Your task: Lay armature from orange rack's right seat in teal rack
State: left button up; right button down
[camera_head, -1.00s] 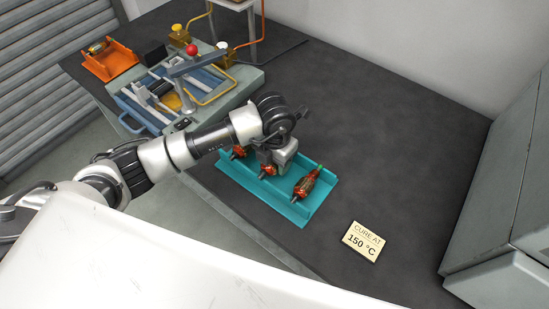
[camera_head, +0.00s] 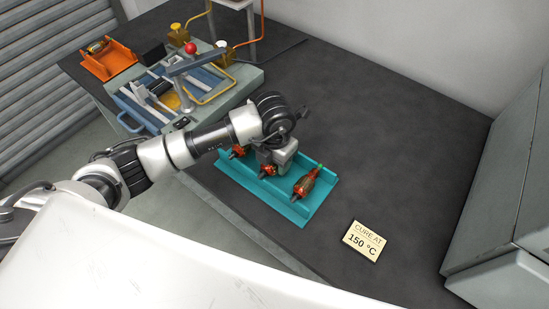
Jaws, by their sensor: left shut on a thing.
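The teal rack (camera_head: 262,200) lies on the dark bench in the middle of the view. A red-and-dark armature (camera_head: 307,184) lies in its right part, and another armature (camera_head: 237,153) shows at its left end, partly behind my arm. My left gripper (camera_head: 271,165) is over the middle of the rack, shut on a middle armature (camera_head: 266,171). That armature is down at the rack; the gripper covers much of it, so I cannot tell whether it is fully seated. The orange rack (camera_head: 112,67) at the far left holds one armature (camera_head: 97,47) on its left side. My right gripper is out of view.
A winding fixture with a red-knobbed lever (camera_head: 191,48) and blue frame (camera_head: 135,110) stands behind my left arm. A "CURE AT 150 °C" card (camera_head: 366,241) lies right of the teal rack. A grey cabinet (camera_head: 505,215) bounds the right. The bench behind the rack is clear.

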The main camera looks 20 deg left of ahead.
pick_arm(q)
jog(key=shift+f, duration=0.2)
dwell(0.5)
jog(key=o, duration=1.2)
notch_tip(320, 180, up, 11)
jog(key=shift+f+b, duration=0.1)
jog(key=shift+b, duration=0.95)
